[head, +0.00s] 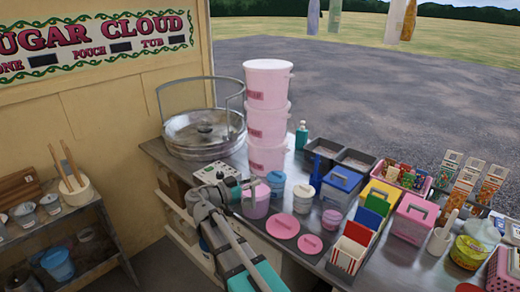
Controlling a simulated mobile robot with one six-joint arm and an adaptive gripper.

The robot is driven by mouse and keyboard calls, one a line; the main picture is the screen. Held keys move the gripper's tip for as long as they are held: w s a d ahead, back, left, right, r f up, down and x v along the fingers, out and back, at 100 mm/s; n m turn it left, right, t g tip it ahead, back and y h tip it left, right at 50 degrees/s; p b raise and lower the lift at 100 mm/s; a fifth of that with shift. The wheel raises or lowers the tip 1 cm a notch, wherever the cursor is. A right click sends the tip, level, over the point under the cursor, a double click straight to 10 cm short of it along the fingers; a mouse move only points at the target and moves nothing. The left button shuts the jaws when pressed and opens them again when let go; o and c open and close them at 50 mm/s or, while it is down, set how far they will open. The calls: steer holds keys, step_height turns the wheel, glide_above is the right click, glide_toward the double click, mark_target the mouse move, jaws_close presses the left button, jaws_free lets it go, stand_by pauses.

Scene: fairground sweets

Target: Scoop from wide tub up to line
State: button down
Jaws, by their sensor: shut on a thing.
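My gripper (226,192) is at the table's left front, beside a pink tub (257,205). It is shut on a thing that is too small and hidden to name. Behind and right of the pink tub stand a teal-topped tub (276,180), a white and blue tub (303,198) and a small pale tub (331,221). I cannot tell which is the wide tub. No fill line or scoop can be made out. A large pink disc (282,226) and a smaller pink disc (310,244) lie flat in front of the tubs.
A stack of large pink buckets (267,115) and a round metal floss pan (204,133) stand behind. A control box (217,187) sits close by my gripper. Coloured boxes (341,184), a card rack (354,246) and a pink basket (405,180) crowd the right side.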

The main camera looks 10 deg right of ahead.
steer(key=shift+d, duration=0.1)
steer(key=w+d+r+p, duration=0.2)
steer(key=w, duration=0.4)
steer(key=w+d+r+p, duration=0.2)
steer(key=w, duration=0.4)
steer(key=shift+r, duration=0.25)
steer(key=shift+f, duration=0.15)
step_height(320, 180, down, 6)
steer(key=b, duration=0.6)
steer(key=shift+f, duration=0.1)
stand_by(0.5)
